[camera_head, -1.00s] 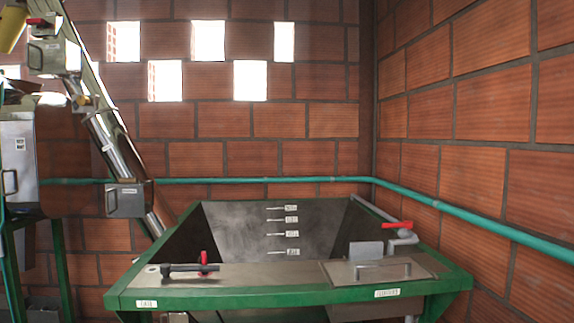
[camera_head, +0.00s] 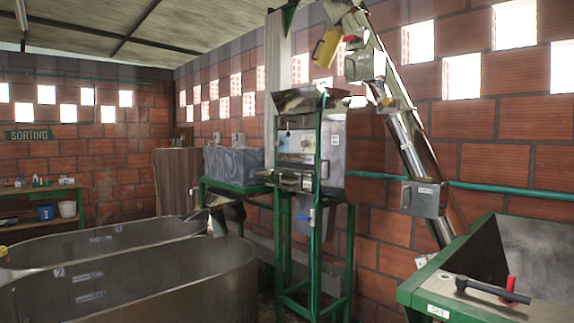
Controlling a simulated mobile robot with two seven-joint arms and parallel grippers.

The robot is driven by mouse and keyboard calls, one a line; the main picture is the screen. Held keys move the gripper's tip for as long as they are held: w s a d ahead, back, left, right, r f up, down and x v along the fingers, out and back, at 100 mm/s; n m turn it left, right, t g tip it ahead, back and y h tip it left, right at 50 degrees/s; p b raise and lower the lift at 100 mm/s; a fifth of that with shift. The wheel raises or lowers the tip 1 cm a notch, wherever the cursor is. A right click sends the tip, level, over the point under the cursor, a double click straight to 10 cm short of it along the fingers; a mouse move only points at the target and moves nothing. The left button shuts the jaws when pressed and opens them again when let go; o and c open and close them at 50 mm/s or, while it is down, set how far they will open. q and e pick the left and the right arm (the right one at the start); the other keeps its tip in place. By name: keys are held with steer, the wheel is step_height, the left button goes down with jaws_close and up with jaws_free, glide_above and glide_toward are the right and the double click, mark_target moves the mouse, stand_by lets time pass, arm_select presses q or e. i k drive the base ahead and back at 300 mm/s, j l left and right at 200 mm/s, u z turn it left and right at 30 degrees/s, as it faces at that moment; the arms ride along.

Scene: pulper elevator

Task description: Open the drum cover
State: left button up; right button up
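The pulper machine stands on a green frame (camera_head: 345,235) near the middle of the view. A silver metal cover (camera_head: 333,138) with a small label and a handle (camera_head: 325,169) is on its right part; it looks shut, and it may be the drum cover, though the label is too small to read. The machine's front panel (camera_head: 295,142) and a dark hopper (camera_head: 297,100) sit beside and above it. Neither of my grippers is in view.
A slanted elevator tube (camera_head: 410,125) rises right of the machine. A green-rimmed tank (camera_head: 450,285) stands at the lower right with a red lever (camera_head: 510,288). Large metal tanks (camera_head: 130,285) fill the lower left. A grey block (camera_head: 233,165) stands on a green table.

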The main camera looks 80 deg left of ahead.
mark_target(299, 163)
steer(key=u, duration=2.6)
steer(key=i+j, duration=0.1)
steer(key=i, duration=0.35)
steer(key=i+j, duration=0.1)
steer(key=i, duration=0.4)
steer(key=l+z, duration=0.05)
